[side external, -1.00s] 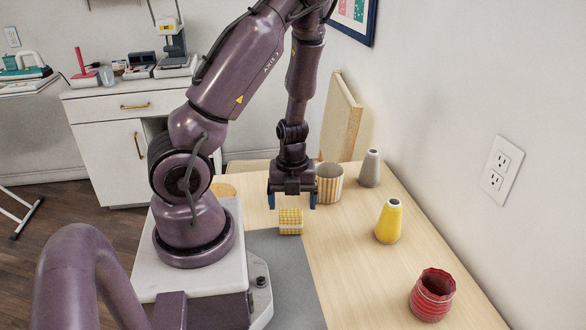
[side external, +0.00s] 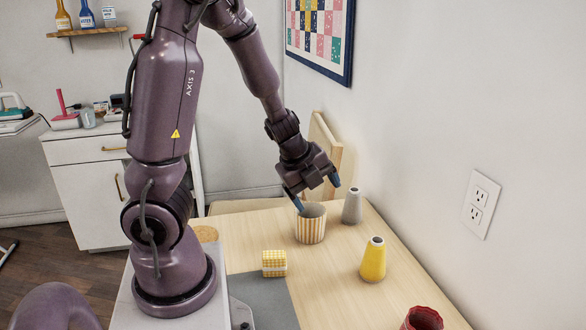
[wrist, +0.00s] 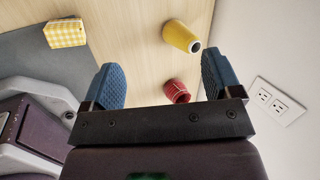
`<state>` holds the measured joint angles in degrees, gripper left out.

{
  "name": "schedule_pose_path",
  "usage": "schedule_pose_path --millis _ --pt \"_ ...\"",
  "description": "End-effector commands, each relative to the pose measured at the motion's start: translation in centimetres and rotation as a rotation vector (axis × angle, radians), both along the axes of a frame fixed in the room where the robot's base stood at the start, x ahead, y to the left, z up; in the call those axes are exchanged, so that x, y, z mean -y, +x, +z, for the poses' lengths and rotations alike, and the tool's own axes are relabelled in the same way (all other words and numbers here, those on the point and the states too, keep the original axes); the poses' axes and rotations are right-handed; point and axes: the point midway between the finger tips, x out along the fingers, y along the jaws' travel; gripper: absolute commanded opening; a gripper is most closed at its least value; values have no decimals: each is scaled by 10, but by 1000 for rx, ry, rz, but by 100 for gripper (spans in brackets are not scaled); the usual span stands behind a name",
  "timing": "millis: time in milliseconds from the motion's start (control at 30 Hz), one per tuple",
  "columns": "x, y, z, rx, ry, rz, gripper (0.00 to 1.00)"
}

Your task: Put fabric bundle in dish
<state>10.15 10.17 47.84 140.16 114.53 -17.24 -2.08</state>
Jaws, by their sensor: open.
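The fabric bundle (side external: 274,263) is a small yellow-and-white checked block. It lies at the edge of the grey mat in the side view and at the upper left in the wrist view (wrist: 65,33). My gripper (side external: 316,191) is open and empty, tilted, with its blue fingertips just above the rim of a striped round pot (side external: 310,228). It is well apart from the bundle. A red ribbed open pot (side external: 422,320) is cut off by the bottom edge; it also shows between the fingers in the wrist view (wrist: 176,92). I cannot tell which pot is the dish.
A grey cone spool (side external: 352,206) stands beside the striped pot. A yellow cone spool (side external: 373,261) stands nearer the wall. The grey mat (side external: 268,300) lies along the table's left side. The wooden table between mat and yellow spool is clear.

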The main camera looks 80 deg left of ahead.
Motion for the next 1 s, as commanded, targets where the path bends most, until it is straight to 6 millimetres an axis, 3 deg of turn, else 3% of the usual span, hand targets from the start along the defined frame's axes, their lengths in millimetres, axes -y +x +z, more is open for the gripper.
schedule_pose_path --millis 67,167,267,400,533,700,833,1000 --pt "2 22 32 172 -14 170 84" --pt "5 32 67 322 -61 399 84" --pt "14 26 97 414 -145 626 84" --pt "42 3 127 442 -315 911 84" --pt "84 -27 143 371 -494 1102 84" --pt "138 -62 153 228 -669 1215 84" --pt "161 -76 156 157 -732 1239 89" --pt "168 -80 157 132 -749 1247 89"
